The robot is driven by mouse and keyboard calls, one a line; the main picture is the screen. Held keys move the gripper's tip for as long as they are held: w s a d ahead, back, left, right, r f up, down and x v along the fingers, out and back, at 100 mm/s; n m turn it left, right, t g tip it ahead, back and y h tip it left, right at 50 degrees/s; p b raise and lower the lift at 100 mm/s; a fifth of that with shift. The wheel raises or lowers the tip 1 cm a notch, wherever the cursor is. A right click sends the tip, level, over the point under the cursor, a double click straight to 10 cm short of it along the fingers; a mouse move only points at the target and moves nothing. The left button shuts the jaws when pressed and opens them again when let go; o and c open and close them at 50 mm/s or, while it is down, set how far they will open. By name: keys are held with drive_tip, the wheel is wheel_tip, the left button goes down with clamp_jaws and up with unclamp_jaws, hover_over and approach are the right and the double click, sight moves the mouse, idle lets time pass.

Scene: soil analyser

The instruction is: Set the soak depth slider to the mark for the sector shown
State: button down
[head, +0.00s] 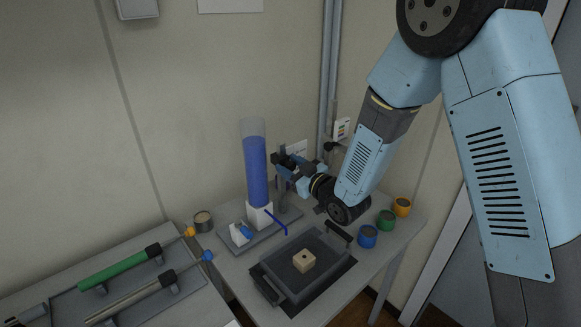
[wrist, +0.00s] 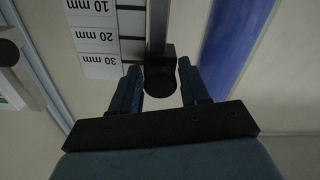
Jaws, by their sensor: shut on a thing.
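In the wrist view the black slider knob (wrist: 160,82) sits on a grey vertical rail (wrist: 157,25), between the two fingers of my gripper (wrist: 161,84), which is shut on it. The white scale card (wrist: 100,40) beside the rail appears upside down, with 10, 20 and 30 mm labels. The knob's carriage is near the 30 mm line; its exact reading is unclear. In the head view my gripper (head: 284,163) is at the stand right of the blue-filled clear column (head: 255,165), and it hides the knob.
A dark tray (head: 318,245) with a tan block (head: 304,261) is on the table in front. Blue (head: 367,237), green (head: 386,220) and orange (head: 403,206) cups stand at right. Green (head: 125,269) and grey (head: 135,300) tubes lie on the left bench.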

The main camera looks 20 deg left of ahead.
drive_tip(key=shift+r, duration=0.1)
idle(0.3)
drive_tip(key=c, duration=0.8)
unclamp_jaws()
